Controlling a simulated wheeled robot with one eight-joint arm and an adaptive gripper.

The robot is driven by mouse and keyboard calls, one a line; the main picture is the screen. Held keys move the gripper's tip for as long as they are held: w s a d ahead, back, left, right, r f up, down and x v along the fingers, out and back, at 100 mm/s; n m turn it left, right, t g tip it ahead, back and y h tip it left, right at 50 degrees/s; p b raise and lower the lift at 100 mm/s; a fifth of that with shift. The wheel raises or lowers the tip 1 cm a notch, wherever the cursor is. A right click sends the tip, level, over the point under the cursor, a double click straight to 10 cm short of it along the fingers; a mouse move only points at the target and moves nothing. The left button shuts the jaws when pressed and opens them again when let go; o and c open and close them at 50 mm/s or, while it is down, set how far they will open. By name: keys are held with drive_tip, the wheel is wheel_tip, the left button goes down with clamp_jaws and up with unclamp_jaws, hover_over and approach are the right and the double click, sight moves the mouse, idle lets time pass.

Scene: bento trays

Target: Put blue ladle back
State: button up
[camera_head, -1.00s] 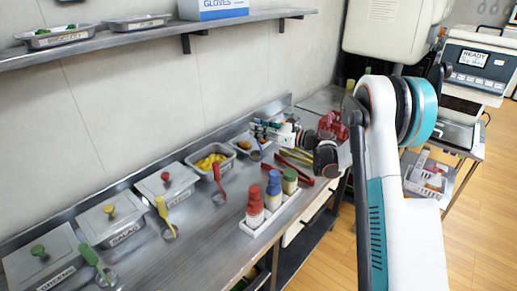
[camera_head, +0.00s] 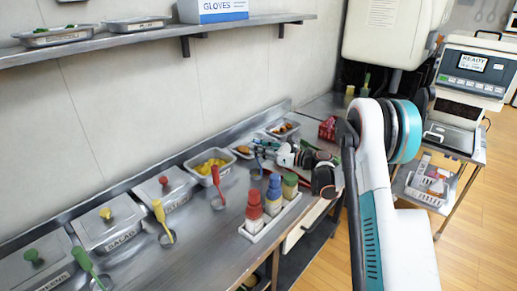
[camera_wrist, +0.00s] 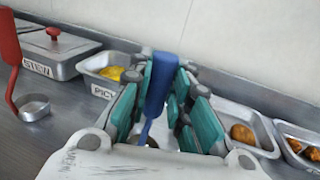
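The blue ladle (camera_head: 258,160) stands on the steel counter among the food trays, its handle pointing up. In the wrist view its blue handle (camera_wrist: 160,85) stands upright in the middle, between the teal finger pads; its lower end is mostly hidden. My gripper (camera_head: 283,157) is just right of the ladle in the head view. In the wrist view my gripper (camera_wrist: 163,115) looks open, with its fingers on both sides of the handle. I cannot tell whether the pads touch it.
A red ladle (camera_head: 217,185) stands left, by the tray of yellow food (camera_head: 197,169). A rack of sauce bottles (camera_head: 248,237) stands in front. Trays of brown food (camera_wrist: 233,113) sit right of my gripper in the wrist view. A wall shelf (camera_head: 110,42) runs above.

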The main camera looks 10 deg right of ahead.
drive_tip(key=o, duration=0.4)
drive_tip(key=shift+o, duration=0.2)
drive_tip(key=shift+r, duration=0.2)
drive_tip(key=p+v, duration=0.3)
drive_tip(key=v, duration=0.9)
